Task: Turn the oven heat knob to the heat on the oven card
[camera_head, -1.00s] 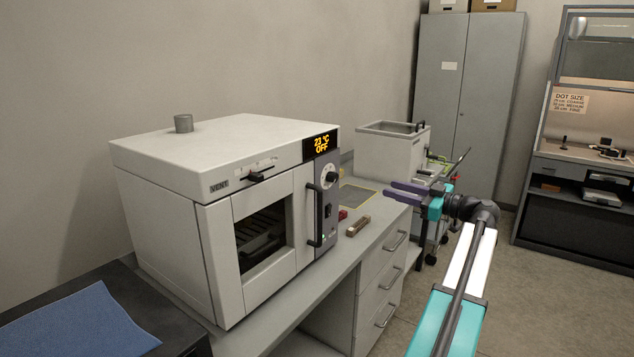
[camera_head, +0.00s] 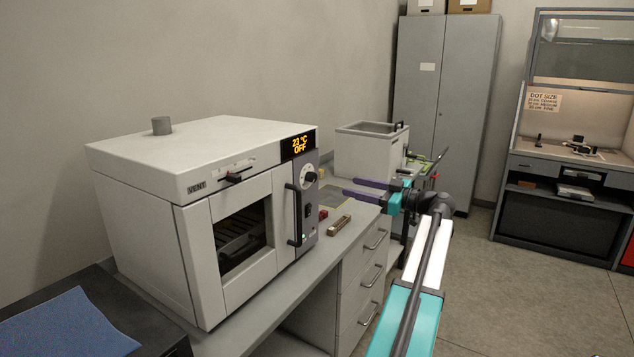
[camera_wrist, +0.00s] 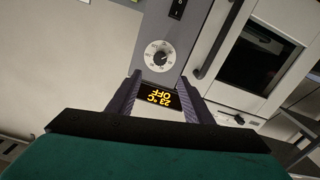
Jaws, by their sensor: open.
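The oven (camera_head: 200,165) is a pale grey box on the bench, its door shut. Its display (camera_head: 298,145) reads 23 °C OFF. The round heat knob (camera_head: 310,176) sits below the display on the dark control panel. In the wrist view the knob (camera_wrist: 159,56) lies just beyond the fingertips, with a dark centre and a pale dial ring; its marks are too small to read. My gripper (camera_head: 343,187) is open and empty, to the right of the panel and apart from the knob. It also shows in the wrist view (camera_wrist: 163,80). I cannot make out an oven card.
The door handle (camera_head: 294,215) and a rocker switch (camera_head: 308,210) are close below the knob. A small brown block (camera_head: 338,225) and a red item (camera_head: 323,213) lie on the bench (camera_head: 322,248). A grey bath (camera_head: 366,150) stands behind my gripper.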

